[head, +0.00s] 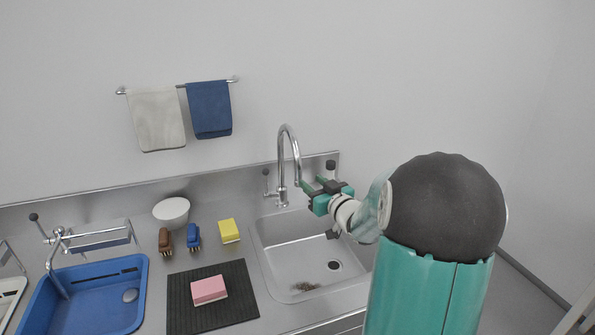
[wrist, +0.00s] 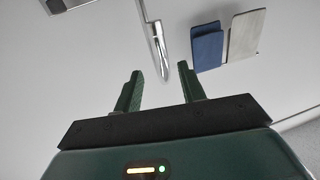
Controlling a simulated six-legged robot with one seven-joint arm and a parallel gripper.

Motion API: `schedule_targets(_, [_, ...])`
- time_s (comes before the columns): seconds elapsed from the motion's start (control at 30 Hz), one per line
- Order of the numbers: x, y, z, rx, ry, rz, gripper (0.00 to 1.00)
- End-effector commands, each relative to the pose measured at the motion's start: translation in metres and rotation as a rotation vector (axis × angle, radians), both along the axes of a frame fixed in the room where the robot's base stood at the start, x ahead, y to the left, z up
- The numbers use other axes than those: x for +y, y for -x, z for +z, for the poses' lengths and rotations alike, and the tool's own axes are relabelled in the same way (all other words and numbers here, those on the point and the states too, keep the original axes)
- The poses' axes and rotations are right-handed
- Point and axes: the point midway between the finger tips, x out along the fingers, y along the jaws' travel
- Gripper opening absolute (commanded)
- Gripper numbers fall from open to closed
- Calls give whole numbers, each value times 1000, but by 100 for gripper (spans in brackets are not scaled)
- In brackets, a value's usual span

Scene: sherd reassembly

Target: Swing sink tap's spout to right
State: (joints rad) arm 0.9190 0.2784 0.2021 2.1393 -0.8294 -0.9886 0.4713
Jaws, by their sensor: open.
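The sink tap (head: 282,170) is a chrome gooseneck at the back of the steel sink (head: 300,262). Its spout arches up and comes down on the right, in front of the wall. My gripper (head: 306,186) is open and empty, with its fingers just right of the spout's lower end in the head view. In the wrist view the green fingers of my gripper (wrist: 160,85) stand apart, and the spout (wrist: 158,45) shows beyond and between their tips. I cannot tell whether a finger touches the spout.
A blue basin (head: 100,300) with its own tap is at the left. A white bowl (head: 171,210), two brushes, a yellow sponge (head: 229,230) and a pink block (head: 209,290) on a dark mat (head: 245,305) lie between. Towels (head: 157,118) hang on the wall.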

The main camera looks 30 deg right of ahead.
Motion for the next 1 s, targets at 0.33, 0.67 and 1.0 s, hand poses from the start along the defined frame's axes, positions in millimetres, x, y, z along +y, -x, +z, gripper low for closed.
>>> schedule_targets(0.33, [-3, -68, 0, -1, 0, 4, 40])
schedule_targets(0.67, [-5, -89, 0, 0, 0, 3, 40])
schedule_targets(1.0, [-5, -88, 0, 0, 1, 3, 3])
